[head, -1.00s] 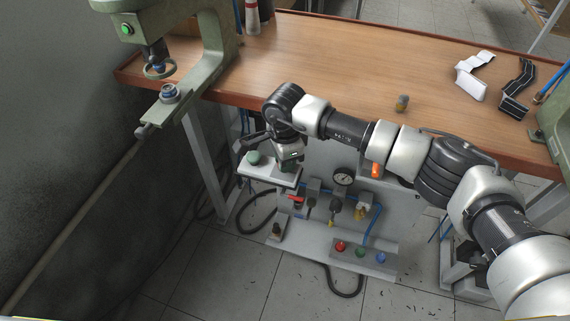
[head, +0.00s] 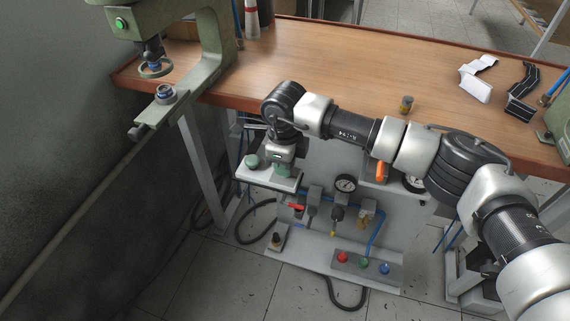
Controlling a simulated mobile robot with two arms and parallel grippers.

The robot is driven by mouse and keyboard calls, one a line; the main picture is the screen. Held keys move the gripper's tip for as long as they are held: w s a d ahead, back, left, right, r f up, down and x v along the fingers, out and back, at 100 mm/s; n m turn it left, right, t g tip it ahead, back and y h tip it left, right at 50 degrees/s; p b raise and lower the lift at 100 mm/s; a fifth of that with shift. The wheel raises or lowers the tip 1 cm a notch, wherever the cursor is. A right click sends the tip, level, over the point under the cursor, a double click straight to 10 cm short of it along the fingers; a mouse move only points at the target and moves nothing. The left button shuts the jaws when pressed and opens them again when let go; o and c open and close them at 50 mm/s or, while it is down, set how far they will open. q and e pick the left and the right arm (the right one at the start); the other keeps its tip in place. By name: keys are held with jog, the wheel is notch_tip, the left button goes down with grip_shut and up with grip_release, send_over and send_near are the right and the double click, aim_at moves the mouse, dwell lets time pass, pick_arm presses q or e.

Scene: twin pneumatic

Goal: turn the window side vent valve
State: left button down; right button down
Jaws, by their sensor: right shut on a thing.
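My right gripper (head: 283,167) points down at the small white shelf (head: 262,181) on the pneumatic stand under the bench. It is shut on a green knob (head: 282,171) at the shelf's right part; the fingertips are mostly hidden by the gripper body and wrist. A second round green knob (head: 251,161) sits free on the shelf to the left. I cannot tell from any label which knob is the window side one. My left gripper is not in view.
A button box (head: 352,259) stands on the base plate. A green press (head: 205,60) stands at left.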

dwell(0.5)
jog(key=c, duration=1.1)
grip_release()
notch_tip(320, 180, up, 11)
jog(key=shift+f+b, duration=0.1)
jog(key=shift+b, duration=0.25)
